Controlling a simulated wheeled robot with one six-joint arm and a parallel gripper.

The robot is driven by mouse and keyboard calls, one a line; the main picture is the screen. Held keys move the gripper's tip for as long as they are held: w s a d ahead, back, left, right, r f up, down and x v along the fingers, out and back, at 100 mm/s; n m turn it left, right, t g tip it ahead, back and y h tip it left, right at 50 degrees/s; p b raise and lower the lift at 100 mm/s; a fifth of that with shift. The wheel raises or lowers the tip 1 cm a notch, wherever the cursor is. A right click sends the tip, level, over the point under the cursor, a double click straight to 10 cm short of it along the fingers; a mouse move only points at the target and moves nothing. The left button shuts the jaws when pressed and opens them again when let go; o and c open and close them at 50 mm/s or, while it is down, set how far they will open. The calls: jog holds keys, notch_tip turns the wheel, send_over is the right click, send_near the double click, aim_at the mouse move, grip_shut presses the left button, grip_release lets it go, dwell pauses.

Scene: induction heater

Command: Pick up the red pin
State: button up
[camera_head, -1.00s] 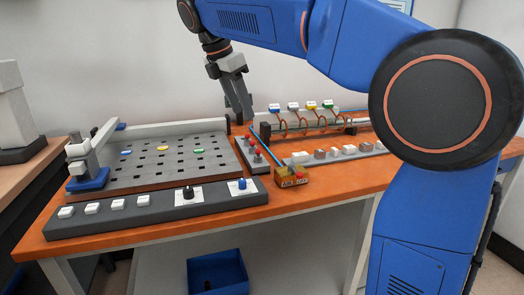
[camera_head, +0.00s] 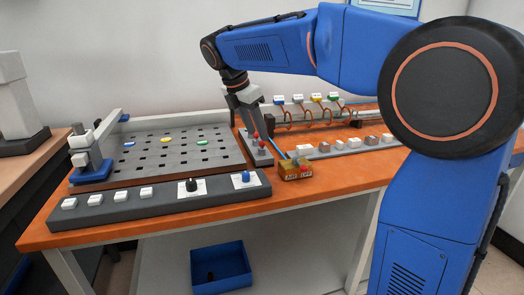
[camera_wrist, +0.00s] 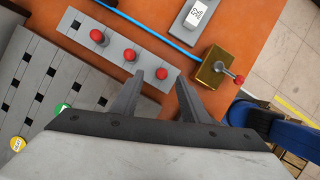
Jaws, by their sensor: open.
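Several red-topped parts are in view, and I cannot tell for certain which one is the task's red pin. Three round red pins stand in a row on a grey strip (camera_wrist: 75,24). In the wrist view they are the far red pin (camera_wrist: 97,36), the middle red pin (camera_wrist: 130,54) and the near red pin (camera_wrist: 161,73). My gripper (camera_wrist: 160,79) is open and empty, and the near red pin appears between its fingertips. In the head view my gripper (camera_head: 256,132) hangs just above the strip (camera_head: 258,160), partly hiding the pins.
A brass valve block (camera_wrist: 216,69) with a red-tipped lever and a blue hose stands right beside the strip. A slotted grey plate (camera_head: 150,152) with coloured discs lies left. A control panel (camera_head: 150,205) runs along the front edge. A coil rack (camera_head: 320,113) stands behind right.

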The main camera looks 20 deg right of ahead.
aim_at(260, 142)
jog(key=shift+s+a+x, duration=0.1)
jog(key=shift+s+x, duration=0.05)
jog(key=shift+x, duration=1.2)
jog(key=shift+s+a+x, duration=0.1)
jog(key=shift+s+x, duration=0.05)
jog(key=shift+x, duration=1.25)
jog(key=shift+a, duration=0.1)
grip_shut()
